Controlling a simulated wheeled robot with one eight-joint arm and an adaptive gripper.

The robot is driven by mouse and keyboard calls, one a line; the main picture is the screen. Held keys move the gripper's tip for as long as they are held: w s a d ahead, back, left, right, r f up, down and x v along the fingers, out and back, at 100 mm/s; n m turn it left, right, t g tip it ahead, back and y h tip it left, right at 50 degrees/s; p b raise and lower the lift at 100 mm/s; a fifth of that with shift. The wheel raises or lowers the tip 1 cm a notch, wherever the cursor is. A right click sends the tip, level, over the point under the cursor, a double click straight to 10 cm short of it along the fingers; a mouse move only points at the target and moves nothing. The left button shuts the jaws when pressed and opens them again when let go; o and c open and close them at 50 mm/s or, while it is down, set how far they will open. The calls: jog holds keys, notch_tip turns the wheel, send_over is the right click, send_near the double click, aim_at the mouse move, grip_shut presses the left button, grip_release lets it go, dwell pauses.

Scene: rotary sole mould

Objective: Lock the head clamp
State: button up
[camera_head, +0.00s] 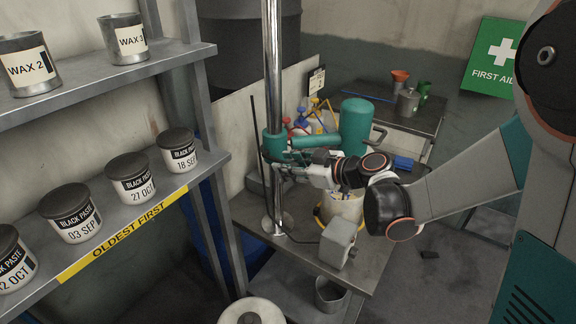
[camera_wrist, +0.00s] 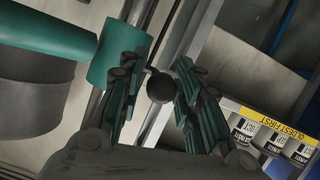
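The teal mixer head (camera_head: 355,125) is carried on a chrome column (camera_head: 271,60) by a teal clamp collar (camera_head: 274,146). In the wrist view the collar (camera_wrist: 115,60) is at upper left, around the shiny column. A black ball knob (camera_wrist: 160,87) on a thin dark lever shows beside the collar. My gripper (camera_wrist: 162,68) has its two teal-and-black fingers apart, one on each side of the knob; I cannot tell if either touches it. In the head view my gripper (camera_head: 290,172) is at the column just below the collar, and the lever is hard to make out there.
A white bucket (camera_head: 342,206) stands under the mixer head on the metal bench (camera_head: 300,258). A grey box (camera_head: 340,240) is at the bench's front. A shelf of black paste jars (camera_head: 131,178) is at left. A back table (camera_head: 375,92) holds funnels and a can.

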jog(key=v, duration=1.1)
jog(key=shift+s+d+r, duration=0.15)
jog(key=shift+s+d, duration=0.05)
